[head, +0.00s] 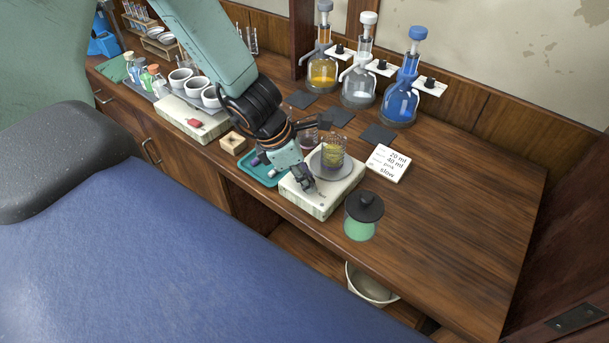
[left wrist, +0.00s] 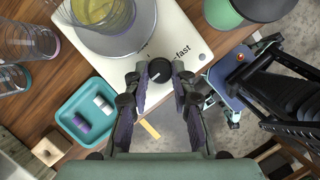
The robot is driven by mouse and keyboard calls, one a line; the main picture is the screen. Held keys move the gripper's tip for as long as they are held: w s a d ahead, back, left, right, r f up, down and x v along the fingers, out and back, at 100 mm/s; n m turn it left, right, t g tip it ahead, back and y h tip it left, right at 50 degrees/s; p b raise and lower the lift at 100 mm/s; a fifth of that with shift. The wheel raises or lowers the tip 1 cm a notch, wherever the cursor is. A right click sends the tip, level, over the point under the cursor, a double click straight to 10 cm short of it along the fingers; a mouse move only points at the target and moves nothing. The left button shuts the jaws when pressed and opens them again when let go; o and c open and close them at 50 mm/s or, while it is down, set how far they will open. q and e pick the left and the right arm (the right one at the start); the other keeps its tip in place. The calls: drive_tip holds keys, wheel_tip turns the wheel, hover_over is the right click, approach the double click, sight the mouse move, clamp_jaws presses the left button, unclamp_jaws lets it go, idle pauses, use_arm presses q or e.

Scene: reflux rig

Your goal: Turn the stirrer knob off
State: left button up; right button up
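The stirrer (head: 318,205) is a cream box with a round grey plate, standing near the front edge of the bench. A glass beaker (head: 333,153) with yellow liquid stands on its plate. In the left wrist view, the stirrer's black knob (left wrist: 160,71) has a white pointer line slanting to the lower left; the printed word "fast" is at its upper right. My left gripper (left wrist: 160,75) is open, with one fingertip on each side of the knob; I cannot tell whether they touch it. In the head view, my left gripper (head: 308,184) covers the knob's area. My right gripper is in neither view.
A green jar with a black lid (head: 361,216) stands right of the stirrer. A teal tray (left wrist: 73,122) with small vials lies left of it. Several flasks (head: 400,100) and a note card (head: 388,163) are behind. The bench at right is clear.

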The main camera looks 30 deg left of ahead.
use_arm(q)
drive_tip(key=o, duration=0.4)
drive_tip(key=shift+o, duration=0.2)
